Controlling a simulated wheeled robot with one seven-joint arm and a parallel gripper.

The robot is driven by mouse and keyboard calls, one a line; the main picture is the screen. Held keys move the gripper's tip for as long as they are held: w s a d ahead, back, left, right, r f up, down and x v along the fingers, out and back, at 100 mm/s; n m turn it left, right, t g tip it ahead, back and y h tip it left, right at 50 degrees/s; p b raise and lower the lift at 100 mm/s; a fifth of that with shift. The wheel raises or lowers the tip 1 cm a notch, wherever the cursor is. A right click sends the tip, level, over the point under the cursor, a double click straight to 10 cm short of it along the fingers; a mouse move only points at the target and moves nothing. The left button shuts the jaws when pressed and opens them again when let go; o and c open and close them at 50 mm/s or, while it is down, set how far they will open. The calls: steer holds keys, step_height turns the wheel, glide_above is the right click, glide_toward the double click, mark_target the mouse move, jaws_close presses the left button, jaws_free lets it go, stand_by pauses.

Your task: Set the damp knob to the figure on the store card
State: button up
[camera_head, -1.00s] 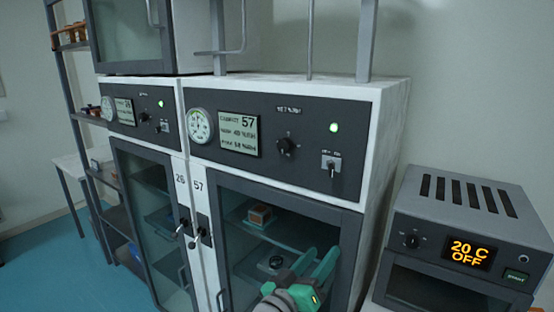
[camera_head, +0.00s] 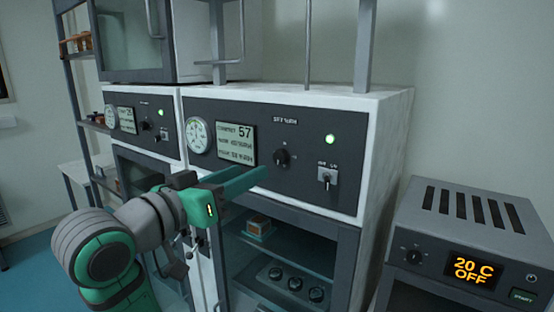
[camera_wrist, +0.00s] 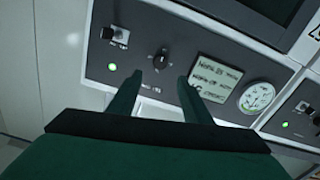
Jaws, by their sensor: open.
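The damp knob is a small black dial (camera_head: 281,157) on the dark panel of cabinet 57, under a "SET %RH" label. In the wrist view the knob (camera_wrist: 160,60) sits just beyond my fingertips, between them and nearer the left one. My gripper (camera_head: 258,177) is open and empty, its green fingers pointing at the panel just left of and below the knob. The card beside it (camera_head: 236,144) reads "CABINET 57" with smaller %RH lines that I cannot read surely. The knob's pointer setting is too small to tell.
A round gauge (camera_head: 198,136) is left of the card. A green lamp (camera_head: 330,140) and a toggle switch (camera_head: 327,176) are right of the knob. A second cabinet panel (camera_head: 140,120) stands at left. An oven (camera_head: 468,240) showing "20 C OFF" is at right.

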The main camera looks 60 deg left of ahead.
mark_target(278, 157)
steer(key=x, duration=1)
steer(key=shift+w+a, duration=0.2)
steer(key=shift+a, duration=0.05)
steer(key=c, duration=1.1)
steer(key=shift+o, duration=0.2)
